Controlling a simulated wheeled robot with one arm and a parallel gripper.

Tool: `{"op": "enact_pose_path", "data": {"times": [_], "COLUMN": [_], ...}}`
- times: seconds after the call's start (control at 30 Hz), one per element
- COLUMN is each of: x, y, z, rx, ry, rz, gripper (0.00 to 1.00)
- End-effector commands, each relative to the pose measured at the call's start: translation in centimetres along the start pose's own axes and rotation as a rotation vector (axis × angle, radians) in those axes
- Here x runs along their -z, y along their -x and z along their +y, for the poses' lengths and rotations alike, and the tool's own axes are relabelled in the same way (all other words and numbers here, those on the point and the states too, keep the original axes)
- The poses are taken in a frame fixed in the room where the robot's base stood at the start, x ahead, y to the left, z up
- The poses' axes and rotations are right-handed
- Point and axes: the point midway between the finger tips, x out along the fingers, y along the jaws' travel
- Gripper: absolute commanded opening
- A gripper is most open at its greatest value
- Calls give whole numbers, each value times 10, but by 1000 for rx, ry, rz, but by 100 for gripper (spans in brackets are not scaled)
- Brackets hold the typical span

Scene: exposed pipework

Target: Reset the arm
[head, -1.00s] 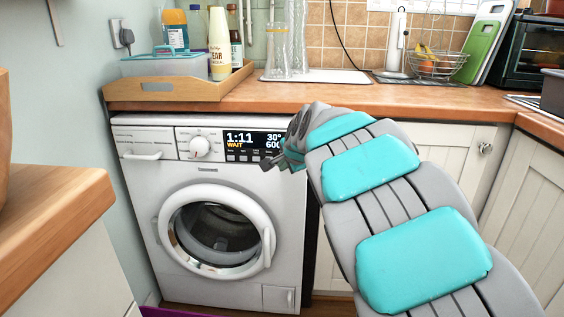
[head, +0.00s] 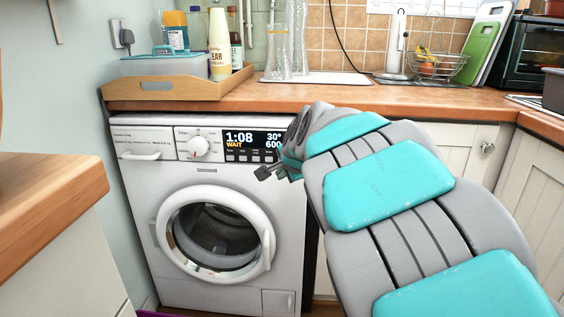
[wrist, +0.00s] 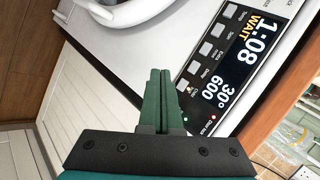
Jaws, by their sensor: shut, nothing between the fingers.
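My arm reaches in from the lower right in the head view, and my gripper (head: 262,173) is at its far end, in front of the washing machine's (head: 213,225) control panel. In the wrist view my gripper (wrist: 160,80) has its fingers pressed together with nothing between them. I cannot tell whether the fingertips touch the machine. The machine's round door (head: 217,234) looks shut.
A wooden counter (head: 300,98) runs above the machine and carries a tray (head: 180,88) with bottles, glass vases and a wire fruit basket (head: 438,68). Another counter corner (head: 60,200) juts in at the left. White cupboards (head: 463,150) stand at the right.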

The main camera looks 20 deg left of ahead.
Motion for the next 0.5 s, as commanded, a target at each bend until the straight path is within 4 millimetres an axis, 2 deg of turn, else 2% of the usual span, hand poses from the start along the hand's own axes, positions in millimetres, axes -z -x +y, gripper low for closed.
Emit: {"op": "enact_pose_path", "data": {"times": [0.37,0.43,0.5], "x": [1,8,19], "y": [1,6,15], "z": [2,10,28], "rx": [-4,-20,-57], "ry": [1,10,29], "rz": [1,7,16], "gripper": [0,0,0]}}
